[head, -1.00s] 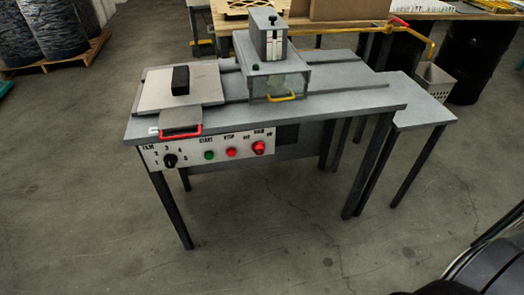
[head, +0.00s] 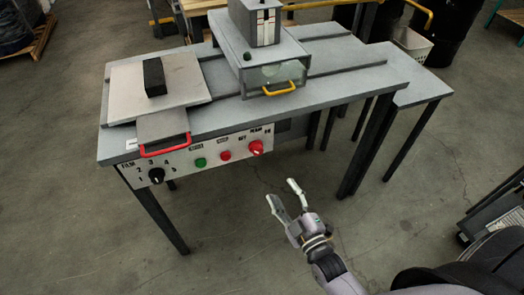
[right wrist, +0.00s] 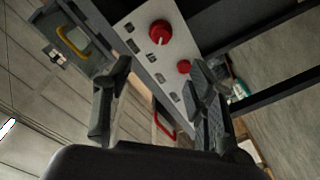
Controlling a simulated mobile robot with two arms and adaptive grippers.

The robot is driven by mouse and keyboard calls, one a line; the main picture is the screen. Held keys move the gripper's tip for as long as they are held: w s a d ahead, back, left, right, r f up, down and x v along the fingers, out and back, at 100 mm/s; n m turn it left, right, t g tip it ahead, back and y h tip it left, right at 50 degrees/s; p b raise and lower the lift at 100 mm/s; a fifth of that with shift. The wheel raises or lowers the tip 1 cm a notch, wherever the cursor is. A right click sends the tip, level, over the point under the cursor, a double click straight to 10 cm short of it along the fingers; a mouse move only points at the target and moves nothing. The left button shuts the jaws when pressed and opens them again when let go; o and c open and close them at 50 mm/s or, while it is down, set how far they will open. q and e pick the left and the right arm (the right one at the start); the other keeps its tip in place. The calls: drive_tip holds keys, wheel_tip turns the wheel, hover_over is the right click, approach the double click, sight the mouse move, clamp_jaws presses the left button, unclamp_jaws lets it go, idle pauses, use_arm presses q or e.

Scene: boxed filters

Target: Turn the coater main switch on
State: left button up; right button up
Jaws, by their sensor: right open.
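The coater is a grey table with a white control panel (head: 213,157) on its front edge. The red main switch knob (head: 256,147) is at the panel's right end; it also shows in the right wrist view as a red rotary knob (right wrist: 159,33) with a white mark. Next to it are a red button (head: 225,156), a green button (head: 200,162) and a black dial (head: 156,175). My right gripper (head: 282,196) is open and empty, in front of and below the panel, apart from the knob. In the right wrist view its fingers (right wrist: 160,90) are spread. My left gripper is not in view.
A red handle (head: 165,151) and a yellow handle (head: 280,90) stick out above the panel. A black block (head: 154,77) lies on the pale plate (head: 190,72). Table legs stand on both sides; the floor in front is clear.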

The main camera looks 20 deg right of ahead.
sight(260, 153)
drive_tip(key=w, duration=0.5)
drive_tip(key=w+a, duration=0.1)
drive_tip(key=w, duration=0.9)
drive_tip(key=shift+a, duration=0.4)
drive_tip(key=shift+w, duration=0.45)
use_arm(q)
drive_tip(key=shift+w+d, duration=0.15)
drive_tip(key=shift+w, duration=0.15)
use_arm(e)
drive_tip(key=shift+c, duration=0.5)
drive_tip(key=c, duration=1)
